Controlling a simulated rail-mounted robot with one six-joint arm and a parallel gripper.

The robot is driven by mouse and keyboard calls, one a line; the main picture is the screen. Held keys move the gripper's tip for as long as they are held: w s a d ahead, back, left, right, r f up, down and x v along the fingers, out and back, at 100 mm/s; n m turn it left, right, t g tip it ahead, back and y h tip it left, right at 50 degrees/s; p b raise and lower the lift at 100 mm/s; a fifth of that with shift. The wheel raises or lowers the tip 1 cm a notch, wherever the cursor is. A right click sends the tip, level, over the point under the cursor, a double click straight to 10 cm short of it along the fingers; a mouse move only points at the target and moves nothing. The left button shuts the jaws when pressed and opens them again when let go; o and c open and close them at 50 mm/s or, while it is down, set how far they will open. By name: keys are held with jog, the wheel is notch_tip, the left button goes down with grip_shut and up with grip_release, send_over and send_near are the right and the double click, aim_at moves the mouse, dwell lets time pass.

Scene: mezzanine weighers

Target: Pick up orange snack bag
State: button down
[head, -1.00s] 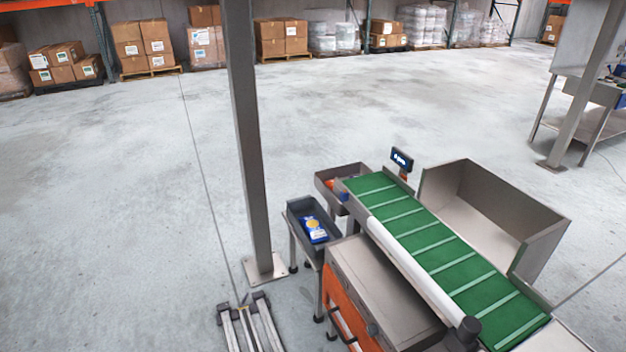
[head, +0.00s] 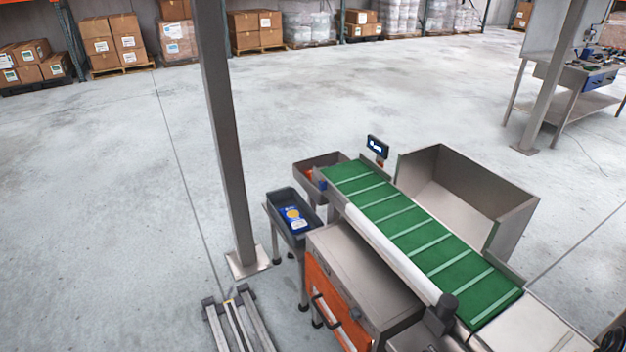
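A small patch of orange (head: 309,174) shows inside the metal tray (head: 301,163) at the far end of the green conveyor. The tray wall and the conveyor hide most of it, and I cannot tell whether it is a snack bag. A blue and white packet with a yellow disc (head: 293,216) lies in the dark tray (head: 277,197) in front. My gripper is not in view.
A grey post (head: 221,150) stands left of the trays. The cleated green conveyor (head: 415,235) runs beside an open metal hopper (head: 478,190) and an orange-fronted cabinet (head: 335,305). A workbench (head: 575,85) stands at far right. Open floor lies beyond.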

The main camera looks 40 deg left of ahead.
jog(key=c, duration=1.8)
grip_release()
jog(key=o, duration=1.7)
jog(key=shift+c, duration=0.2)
